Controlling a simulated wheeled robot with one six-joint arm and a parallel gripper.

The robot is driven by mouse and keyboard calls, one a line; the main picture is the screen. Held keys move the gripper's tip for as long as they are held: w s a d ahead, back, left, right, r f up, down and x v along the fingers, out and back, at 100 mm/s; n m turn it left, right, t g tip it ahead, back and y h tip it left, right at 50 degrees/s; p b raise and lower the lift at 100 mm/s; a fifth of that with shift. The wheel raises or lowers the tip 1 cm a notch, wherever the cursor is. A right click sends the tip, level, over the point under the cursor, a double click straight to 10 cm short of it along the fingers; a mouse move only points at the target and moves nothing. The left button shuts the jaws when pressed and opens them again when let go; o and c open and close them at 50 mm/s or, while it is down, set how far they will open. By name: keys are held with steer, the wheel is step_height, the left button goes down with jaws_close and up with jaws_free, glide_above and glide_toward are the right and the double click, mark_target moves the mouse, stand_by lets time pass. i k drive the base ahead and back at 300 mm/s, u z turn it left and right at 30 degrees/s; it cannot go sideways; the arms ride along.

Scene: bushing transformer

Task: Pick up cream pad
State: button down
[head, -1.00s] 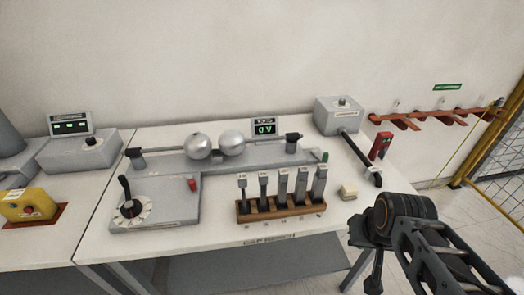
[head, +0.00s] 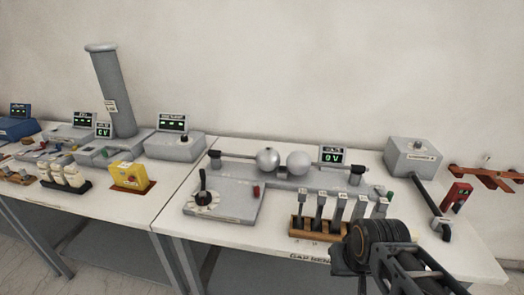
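No cream pad shows clearly now. A small cream block lay on the bench right of the wooden rack a second ago; my arm now covers that area. Several cream blocks (head: 66,174) stand in a black tray at the far left, too small to tell whether they are pads. My gripper (head: 345,268) is at the lower right, in front of the bench edge; its fingers are not clear, and I cannot tell whether it is open or shut.
The wooden rack (head: 303,229) of upright grey tools stands just left of my arm. Two metal spheres (head: 268,160), a dial plate (head: 205,199) and a grey box (head: 414,157) share this bench. A yellow box (head: 128,174) sits on the left bench. Bare benchtop shows at right.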

mark_target(415, 235)
steer(key=z, duration=2.55)
steer(key=k, duration=0.65)
steer(key=u, duration=1.45)
steer(key=i, duration=0.5)
